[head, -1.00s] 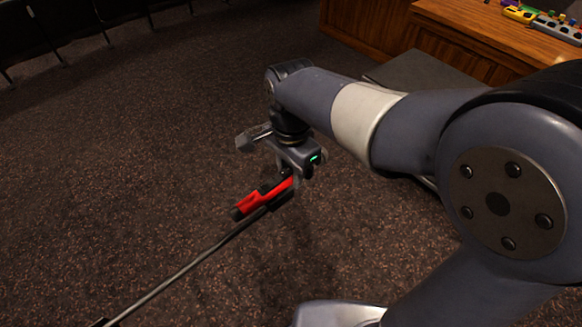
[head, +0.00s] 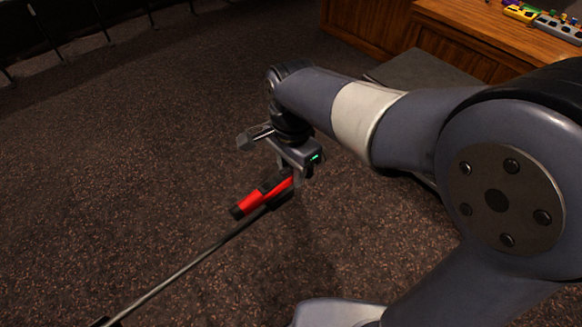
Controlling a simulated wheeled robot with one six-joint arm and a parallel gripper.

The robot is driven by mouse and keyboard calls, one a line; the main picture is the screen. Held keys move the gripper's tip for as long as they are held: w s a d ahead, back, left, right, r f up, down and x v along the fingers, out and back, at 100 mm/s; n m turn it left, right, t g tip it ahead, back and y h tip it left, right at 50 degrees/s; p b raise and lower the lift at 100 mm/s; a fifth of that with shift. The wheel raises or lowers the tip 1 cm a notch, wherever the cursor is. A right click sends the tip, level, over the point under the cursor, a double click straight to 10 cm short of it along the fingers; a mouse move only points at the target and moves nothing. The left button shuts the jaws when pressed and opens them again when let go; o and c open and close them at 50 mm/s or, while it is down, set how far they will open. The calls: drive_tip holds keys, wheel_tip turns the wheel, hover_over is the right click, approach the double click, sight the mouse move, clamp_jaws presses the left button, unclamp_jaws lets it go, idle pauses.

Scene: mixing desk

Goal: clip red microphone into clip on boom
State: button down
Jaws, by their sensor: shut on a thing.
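The red microphone (head: 251,203) has a dark end at its lower left and lies at the upper end of the thin boom (head: 190,265), nearly in line with it. The dark clip (head: 281,198) is at the boom's tip, beside and under the microphone. I cannot tell whether the microphone is seated in it. My gripper (head: 291,175) is shut on the red microphone near its upper right end. The fingertips are small and partly hidden behind the microphone.
A wooden desk (head: 452,52) stands at the top right with small colourful gear (head: 545,20) on it. Dark chairs (head: 60,30) line the top left. The speckled carpet (head: 110,150) around the boom is clear.

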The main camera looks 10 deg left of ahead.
drive_tip(key=shift+f+b, duration=0.6)
drive_tip(key=shift+f, duration=0.3)
idle(0.4)
drive_tip(key=c, duration=0.6)
unclamp_jaws()
drive_tip(key=shift+o, duration=0.2)
drive_tip(key=shift+r, duration=0.1)
drive_tip(key=shift+r+p, duration=3.15)
drive_tip(key=shift+r, duration=0.3)
drive_tip(key=shift+f, duration=0.15)
wheel_tip(320, 180, down, 7)
drive_tip(key=b, duration=0.6)
